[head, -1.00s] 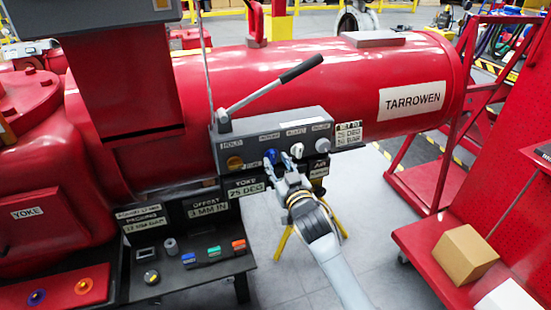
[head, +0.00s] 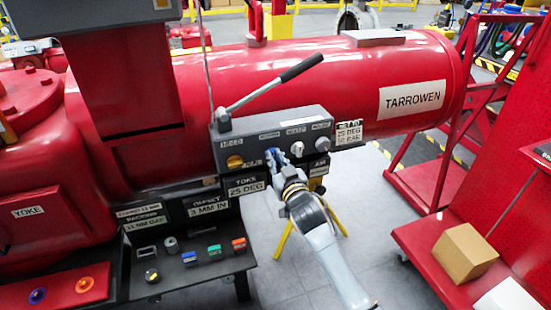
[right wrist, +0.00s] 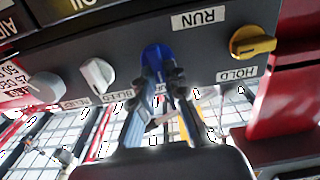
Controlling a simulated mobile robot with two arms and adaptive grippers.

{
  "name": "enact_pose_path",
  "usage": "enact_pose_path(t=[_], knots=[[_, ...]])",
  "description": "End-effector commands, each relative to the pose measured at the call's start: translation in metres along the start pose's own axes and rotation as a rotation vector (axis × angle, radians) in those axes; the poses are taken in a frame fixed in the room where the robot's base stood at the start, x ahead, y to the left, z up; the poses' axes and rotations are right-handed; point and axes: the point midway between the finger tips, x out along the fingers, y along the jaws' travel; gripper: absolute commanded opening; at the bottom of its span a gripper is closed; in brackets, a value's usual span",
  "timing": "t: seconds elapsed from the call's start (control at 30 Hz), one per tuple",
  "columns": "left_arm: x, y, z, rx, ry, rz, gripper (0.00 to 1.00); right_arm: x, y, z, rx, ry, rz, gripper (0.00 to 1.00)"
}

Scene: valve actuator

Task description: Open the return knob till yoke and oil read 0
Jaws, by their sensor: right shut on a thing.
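A grey valve block (head: 225,143) on the red cylinder carries a row of knobs. My right gripper (head: 277,160) is at the blue knob (right wrist: 156,50), with its fingers closed on the knob's two sides in the right wrist view (right wrist: 163,75). The gripper partly hides that knob's label, so I cannot read it. A yellow knob (head: 235,161), a white knob (head: 297,148) and a grey knob (head: 322,144) sit beside it. The oil reading is not legible. My left gripper is not in view.
A black-handled lever (head: 275,87) rises above the block. A red cart (head: 455,245) with a cardboard box (head: 465,253) stands at the right. Grey floor is open between them.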

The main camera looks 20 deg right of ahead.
Motion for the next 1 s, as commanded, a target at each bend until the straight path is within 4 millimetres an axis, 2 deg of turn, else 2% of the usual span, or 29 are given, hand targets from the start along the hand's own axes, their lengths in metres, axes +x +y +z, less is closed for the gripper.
enact_pose_path(t=[0.37,1.0], knots=[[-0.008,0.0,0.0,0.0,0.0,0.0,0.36,0.0,-0.002,-0.001,-0.164,-0.001,-0.001,0.0],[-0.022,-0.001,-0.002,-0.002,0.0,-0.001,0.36,0.0,-0.007,0.002,-0.761,0.0,-0.001,0.0]])
